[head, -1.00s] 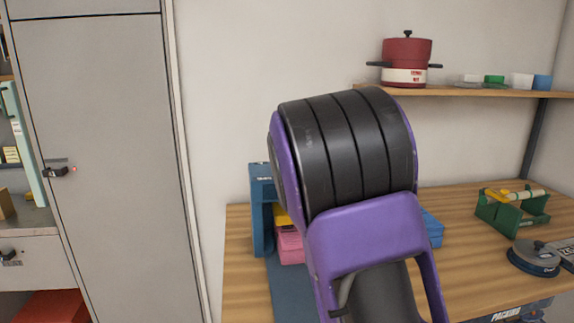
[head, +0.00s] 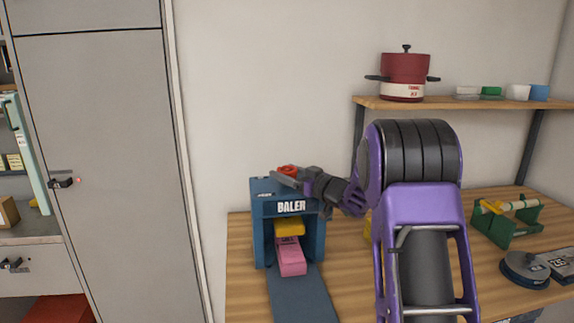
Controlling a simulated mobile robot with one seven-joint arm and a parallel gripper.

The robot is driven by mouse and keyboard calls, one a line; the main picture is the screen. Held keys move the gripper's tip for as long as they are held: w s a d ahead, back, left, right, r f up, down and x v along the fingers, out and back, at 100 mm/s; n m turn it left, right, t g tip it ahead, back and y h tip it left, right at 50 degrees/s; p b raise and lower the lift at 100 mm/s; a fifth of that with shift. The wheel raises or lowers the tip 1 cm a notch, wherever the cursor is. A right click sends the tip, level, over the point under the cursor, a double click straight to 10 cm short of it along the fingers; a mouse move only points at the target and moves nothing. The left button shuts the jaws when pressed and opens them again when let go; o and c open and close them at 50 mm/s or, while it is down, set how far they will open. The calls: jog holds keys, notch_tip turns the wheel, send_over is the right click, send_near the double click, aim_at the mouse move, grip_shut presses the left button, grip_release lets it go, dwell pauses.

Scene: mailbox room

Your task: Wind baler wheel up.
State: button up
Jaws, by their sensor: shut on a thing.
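The blue baler (head: 261,232) stands at the left end of the wooden bench, with its name on the front of its top. Its red wheel (head: 289,170) shows on top, partly hidden by my gripper (head: 286,178). My gripper reaches in from the right and is shut on the wheel. Inside the baler frame a yellow block (head: 289,227) sits above a pink block (head: 291,258); I cannot tell whether they touch. A dark blue-grey bed (head: 303,297) runs from the baler toward the front.
My arm hides the middle of the bench (head: 345,258). A green holder (head: 497,229) and a round grey-blue object (head: 525,268) are at the right. A shelf (head: 450,103) with a red pot (head: 404,74) is above. A grey cabinet (head: 110,170) stands left.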

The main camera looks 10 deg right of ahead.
jog(key=shift+r+n+g+y+p, duration=0.1)
jog(key=shift+n+g+y+p, duration=0.2)
jog(key=shift+n+g+y, duration=0.15)
jog(key=o, duration=1.3)
jog(key=shift+o, duration=0.2)
jog(key=v, duration=1.7)
jog(key=shift+d, duration=0.2)
jog(key=shift+s, duration=0.15)
